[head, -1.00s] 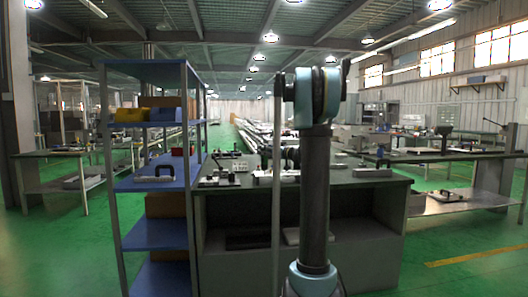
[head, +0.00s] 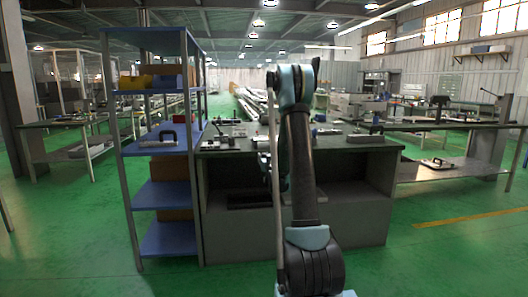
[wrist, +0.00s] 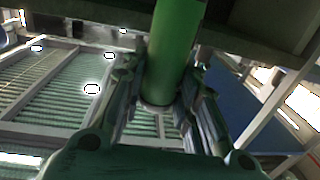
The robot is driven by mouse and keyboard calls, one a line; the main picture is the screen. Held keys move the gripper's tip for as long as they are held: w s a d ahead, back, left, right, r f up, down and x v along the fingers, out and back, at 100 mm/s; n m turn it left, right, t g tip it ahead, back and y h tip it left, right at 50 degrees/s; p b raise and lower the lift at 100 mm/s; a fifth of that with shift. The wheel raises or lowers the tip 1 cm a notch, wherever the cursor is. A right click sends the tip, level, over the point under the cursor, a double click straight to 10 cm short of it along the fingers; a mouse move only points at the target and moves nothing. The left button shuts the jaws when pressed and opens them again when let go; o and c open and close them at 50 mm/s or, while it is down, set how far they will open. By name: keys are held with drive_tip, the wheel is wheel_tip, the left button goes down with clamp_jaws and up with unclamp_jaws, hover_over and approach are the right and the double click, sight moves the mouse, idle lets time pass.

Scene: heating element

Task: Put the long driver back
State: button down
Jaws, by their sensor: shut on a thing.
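In the wrist view my gripper (wrist: 162,85) is shut on a green cylinder, which looks like the handle of the long driver (wrist: 174,42). The handle passes between the two fingers and runs out of the top of the picture. Its lower end shows a pale round rim between the fingers. The driver's far end is not visible. In the head view my arm hides most of the gripper, and I cannot make out the driver clearly there.
A dark-topped workbench (head: 225,148) stands ahead, with several small tools and fixtures on it. A blue shelf rack (head: 165,192) stands to its left, holding a yellow bin (head: 136,82) and a black-handled item (head: 158,140). Green floor in front is clear.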

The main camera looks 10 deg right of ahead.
drive_tip(key=shift+a+f+m+h, duration=0.2)
drive_tip(key=shift+f+m+h, duration=0.2)
drive_tip(key=shift+f+h, duration=0.55)
drive_tip(key=shift+a+f+y, duration=0.1)
drive_tip(key=shift+f+y, duration=0.15)
drive_tip(key=shift+f, duration=0.1)
drive_tip(key=shift+f, duration=0.1)
